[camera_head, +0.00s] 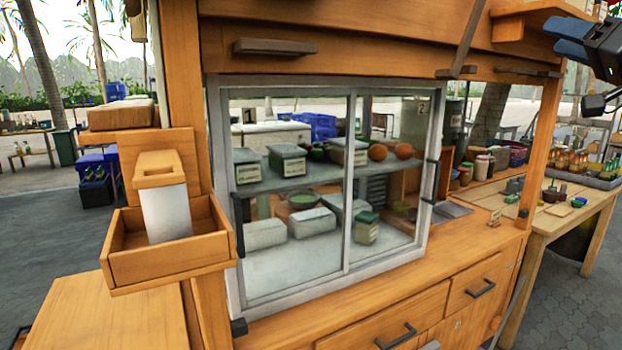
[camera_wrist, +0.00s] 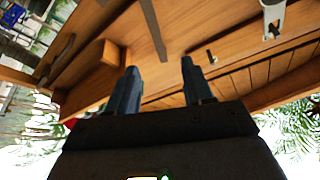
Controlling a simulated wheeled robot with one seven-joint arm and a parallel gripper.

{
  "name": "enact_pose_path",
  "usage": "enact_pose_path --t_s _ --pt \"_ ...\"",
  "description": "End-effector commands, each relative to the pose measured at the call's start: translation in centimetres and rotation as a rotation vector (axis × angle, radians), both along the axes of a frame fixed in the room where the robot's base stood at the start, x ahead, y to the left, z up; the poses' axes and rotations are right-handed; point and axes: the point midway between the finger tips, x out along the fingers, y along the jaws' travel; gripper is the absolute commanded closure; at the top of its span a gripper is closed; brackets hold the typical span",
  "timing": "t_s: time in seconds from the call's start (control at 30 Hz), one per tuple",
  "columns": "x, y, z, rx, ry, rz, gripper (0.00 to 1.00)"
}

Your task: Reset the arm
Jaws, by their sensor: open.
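My gripper (camera_wrist: 160,80) shows in the wrist view with its two dark blue fingers apart and nothing between them. Beyond the fingers is the upper wooden part of a stall (camera_wrist: 180,28). In the head view part of my gripper (camera_head: 572,38) shows at the top right corner, raised beside the stall's upper edge. Its fingers point left there, and the rest of the arm is out of frame.
A wooden stall has a glass display case (camera_head: 345,272) holding containers. A wooden box (camera_head: 165,262) with a white dispenser (camera_head: 167,210) hangs at its left. A wooden side table (camera_head: 562,222) stands right. Wooden ledges jut near my gripper.

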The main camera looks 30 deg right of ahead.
Motion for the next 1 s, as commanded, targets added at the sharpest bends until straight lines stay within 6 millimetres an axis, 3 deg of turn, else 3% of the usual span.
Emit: enact_pose_path --t_s 0.27,0.47,0.73,1.0 --pt "1.8 1.1 -5.1 0.053 0.004 -0.010 0.49" --pt "3.4 2.9 -11.0 0.105 0.020 -0.028 0.49" --pt "4.7 8.9 -23.4 0.178 0.087 -0.073 0.49" --pt "2.4 16.7 -34.5 0.187 0.196 -0.112 0.49"
